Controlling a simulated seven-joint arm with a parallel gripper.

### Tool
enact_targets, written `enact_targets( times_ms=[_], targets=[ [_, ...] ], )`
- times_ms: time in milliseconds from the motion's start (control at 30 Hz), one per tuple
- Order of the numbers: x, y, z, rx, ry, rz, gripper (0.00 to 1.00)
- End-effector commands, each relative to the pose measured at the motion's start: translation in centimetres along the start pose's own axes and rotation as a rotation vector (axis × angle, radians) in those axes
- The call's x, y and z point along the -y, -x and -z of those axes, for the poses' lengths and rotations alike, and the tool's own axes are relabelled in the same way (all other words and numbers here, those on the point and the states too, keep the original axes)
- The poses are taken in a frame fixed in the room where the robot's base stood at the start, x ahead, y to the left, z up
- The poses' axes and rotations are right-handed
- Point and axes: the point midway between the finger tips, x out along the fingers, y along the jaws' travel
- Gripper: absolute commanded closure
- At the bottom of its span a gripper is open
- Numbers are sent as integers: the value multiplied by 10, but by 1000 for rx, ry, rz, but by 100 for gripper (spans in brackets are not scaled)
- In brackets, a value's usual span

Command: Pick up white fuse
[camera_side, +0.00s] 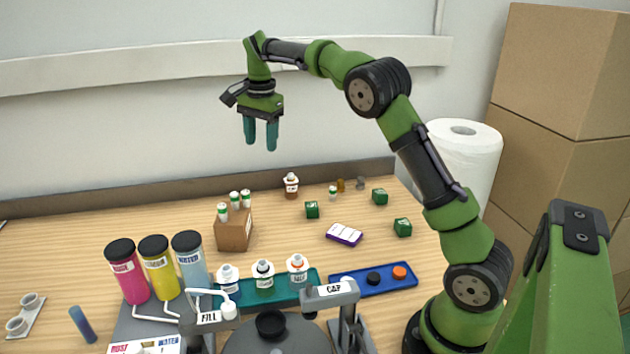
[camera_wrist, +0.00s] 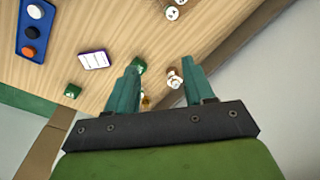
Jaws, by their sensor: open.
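My gripper (camera_side: 261,148) is open and empty, high above the back of the table, with its teal fingers pointing down. Both fingers also show in the wrist view (camera_wrist: 160,64). A small white cylinder with a green band (camera_side: 333,192) stands on the table at the back, right of a brown bottle with a white label (camera_side: 291,186); it may be the white fuse, but it is too small to be sure. In the wrist view the bottle (camera_wrist: 174,79) appears between the fingers, and I cannot make out the small white cylinder there.
Green cubes (camera_side: 312,210) and a purple-edged card (camera_side: 344,234) lie nearby. A brown box (camera_side: 233,236) holds white-and-green vials. A blue tray (camera_side: 400,284) with caps, a teal bottle rack (camera_side: 312,279) and colored canisters (camera_side: 127,273) stand in front. A brown ledge (camera_side: 130,202) runs behind.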

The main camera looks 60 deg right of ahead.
Motion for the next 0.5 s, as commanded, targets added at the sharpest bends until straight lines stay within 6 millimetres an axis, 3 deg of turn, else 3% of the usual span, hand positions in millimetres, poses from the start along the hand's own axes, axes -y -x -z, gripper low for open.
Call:
enact_targets(
  times_ms=[133,267,500],
  targets=[
    [26,-17,10,-39,-280,-64,47],
    [39,-20,4,-63,-532,-85,47],
    [44,15,-25,-27,-927,-65,47]
  ],
)
